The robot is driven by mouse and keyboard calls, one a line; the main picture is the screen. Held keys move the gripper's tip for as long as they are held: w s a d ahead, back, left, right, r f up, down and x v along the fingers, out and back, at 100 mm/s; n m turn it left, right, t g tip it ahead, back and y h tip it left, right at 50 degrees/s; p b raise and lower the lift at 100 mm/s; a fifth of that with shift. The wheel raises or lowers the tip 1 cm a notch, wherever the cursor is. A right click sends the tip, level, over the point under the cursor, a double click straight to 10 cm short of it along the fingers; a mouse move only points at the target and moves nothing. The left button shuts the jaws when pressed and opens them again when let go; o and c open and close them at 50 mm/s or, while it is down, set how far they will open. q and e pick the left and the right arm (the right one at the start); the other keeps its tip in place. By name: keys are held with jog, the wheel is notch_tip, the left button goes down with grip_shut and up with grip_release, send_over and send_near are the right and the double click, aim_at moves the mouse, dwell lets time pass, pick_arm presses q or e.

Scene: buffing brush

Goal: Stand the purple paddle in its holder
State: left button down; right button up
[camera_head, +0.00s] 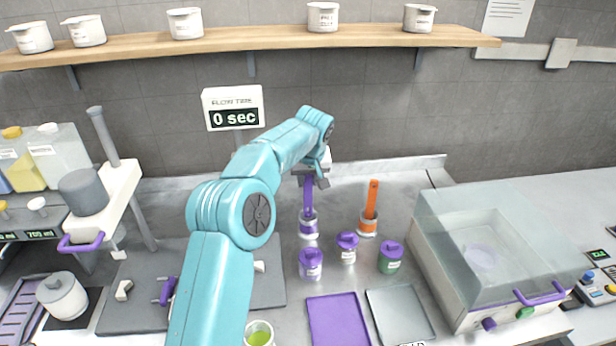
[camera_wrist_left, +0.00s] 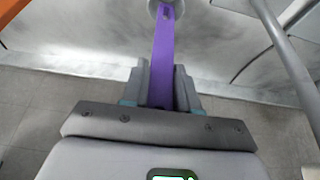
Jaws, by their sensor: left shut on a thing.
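The purple paddle (camera_head: 308,198) hangs upright below my left gripper (camera_head: 310,178), which is shut on its upper end. Its lower end meets the mouth of the purple-banded holder (camera_head: 308,230) and appears to be inside it; how deep it sits I cannot tell. In the left wrist view the paddle (camera_wrist_left: 163,50) runs from between the fingers of my left gripper (camera_wrist_left: 160,88) to the pale round holder rim (camera_wrist_left: 153,7). My right gripper is not in view.
An orange paddle (camera_head: 371,198) stands in an orange-banded holder (camera_head: 367,226) to the right. Lidded jars (camera_head: 311,264) (camera_head: 347,247) (camera_head: 390,257) stand in front. A purple tray (camera_head: 338,320) and a grey tray (camera_head: 400,315) lie nearer. A clear-lidded box (camera_head: 490,250) is at right.

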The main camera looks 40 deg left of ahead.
aim_at(309, 186)
pick_arm(q)
jog(key=shift+f+b, duration=1.15)
jog(key=shift+f, duration=0.7)
jog(key=c, duration=0.8)
grip_release()
jog(key=v, duration=1.6)
jog(key=shift+r, duration=0.15)
